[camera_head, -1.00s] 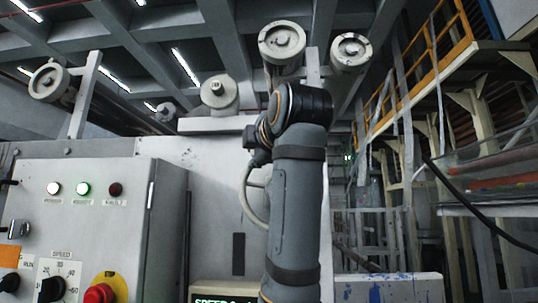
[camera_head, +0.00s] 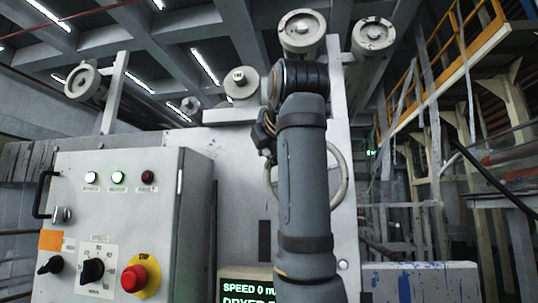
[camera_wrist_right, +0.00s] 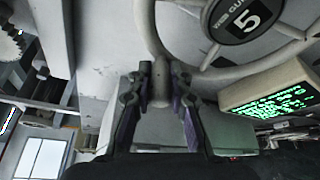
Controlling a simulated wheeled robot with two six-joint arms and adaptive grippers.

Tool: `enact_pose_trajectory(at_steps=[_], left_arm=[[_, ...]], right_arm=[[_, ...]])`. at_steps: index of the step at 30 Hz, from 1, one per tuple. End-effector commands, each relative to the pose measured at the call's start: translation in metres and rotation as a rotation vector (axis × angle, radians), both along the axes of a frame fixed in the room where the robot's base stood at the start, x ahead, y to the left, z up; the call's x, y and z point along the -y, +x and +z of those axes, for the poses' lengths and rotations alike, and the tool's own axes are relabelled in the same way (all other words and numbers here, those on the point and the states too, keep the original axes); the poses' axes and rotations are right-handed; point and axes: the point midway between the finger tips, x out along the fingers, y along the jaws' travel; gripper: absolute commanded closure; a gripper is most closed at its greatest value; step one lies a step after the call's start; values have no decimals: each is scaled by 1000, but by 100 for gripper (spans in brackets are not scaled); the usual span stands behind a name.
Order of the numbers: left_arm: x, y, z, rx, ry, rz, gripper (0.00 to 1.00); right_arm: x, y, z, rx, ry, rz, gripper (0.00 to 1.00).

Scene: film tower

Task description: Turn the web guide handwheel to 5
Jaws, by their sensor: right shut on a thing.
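The web guide handwheel (camera_head: 346,178) is a pale ring on the white machine face, partly hidden behind my right arm. In the head view my arm hides the fingers. My left gripper is in neither view.
A grey control box (camera_head: 120,215) with lamps, dark knobs and a red button (camera_head: 134,278) stands left of my arm. A green-text display (camera_head: 247,287) sits low beside the arm, also in the wrist view (camera_wrist_right: 270,102). Rollers (camera_head: 302,32) stand above; yellow railings (camera_head: 450,60) are right.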

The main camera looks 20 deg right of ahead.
Motion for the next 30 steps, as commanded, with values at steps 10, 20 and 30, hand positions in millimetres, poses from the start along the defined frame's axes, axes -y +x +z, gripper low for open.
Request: enact_pose_trajectory(at_steps=[10, 20, 30], left_arm=[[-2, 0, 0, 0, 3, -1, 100], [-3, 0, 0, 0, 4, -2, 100], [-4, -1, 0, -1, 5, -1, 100]], right_arm=[[0, 0, 1, 1, 0, 0, 72], [0, 0, 1, 1, 1, -1, 58], [-9, -45, 9, 5, 0, 1, 58]])
